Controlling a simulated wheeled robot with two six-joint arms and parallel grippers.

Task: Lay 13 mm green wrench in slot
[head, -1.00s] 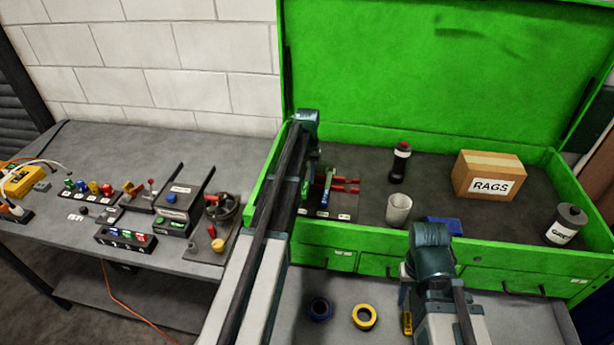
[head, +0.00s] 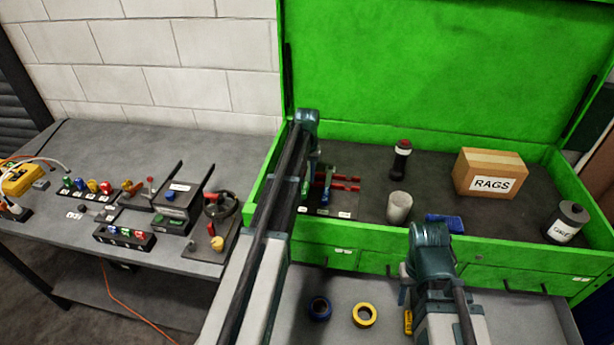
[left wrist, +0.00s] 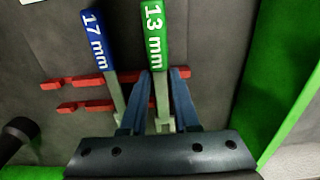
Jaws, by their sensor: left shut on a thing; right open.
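The 13 mm green wrench (left wrist: 154,38) has a green handle marked "13 mm" and a grey shaft. In the left wrist view my left gripper (left wrist: 164,82) has its blue fingers on both sides of that shaft, shut on it, over the red slotted rails (left wrist: 90,81). I cannot tell whether the wrench touches the rails. The 17 mm blue wrench (left wrist: 94,40) lies across the rails to its left. In the head view the left arm partly hides the rails (head: 345,182). My right gripper (head: 408,290) is open over the drawer, its fingers mostly hidden.
The green chest's left wall (left wrist: 282,75) is close beside the green wrench. A grey cup (head: 399,208), a dark bottle (head: 401,160), a blue object (head: 445,223), a rags box (head: 490,174) and a can (head: 566,222) stand to the right. Tape rolls (head: 364,315) lie in the drawer.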

